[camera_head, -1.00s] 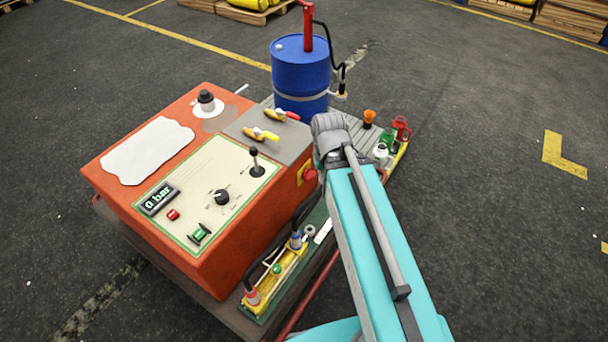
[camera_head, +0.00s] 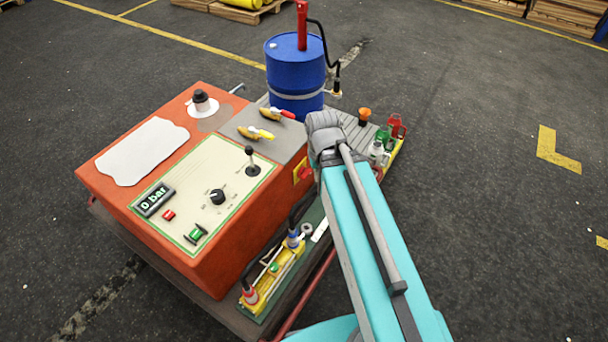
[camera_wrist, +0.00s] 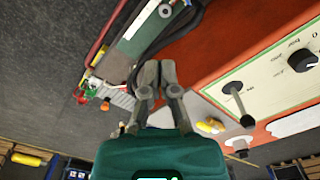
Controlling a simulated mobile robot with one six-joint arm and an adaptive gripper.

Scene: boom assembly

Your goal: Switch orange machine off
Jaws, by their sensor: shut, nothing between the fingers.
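The orange machine (camera_head: 225,262) stands on a low pallet at left centre in the head view. Its display (camera_head: 154,201) reads 0 bar. A red knob on a yellow plate (camera_head: 302,173) sits on its right side face, close to my arm's wrist and partly covered by it. In the wrist view my gripper (camera_wrist: 158,75) is shut and empty beside the orange side wall (camera_wrist: 240,45). My arm hides the fingers in the head view.
A blue barrel (camera_head: 295,75) with a red pump stands behind the machine. Small bottles (camera_head: 385,140) and an orange-topped item (camera_head: 364,115) stand right of it. A tray with yellow parts (camera_head: 275,270) lies along the machine's near right side. The floor to the right is open.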

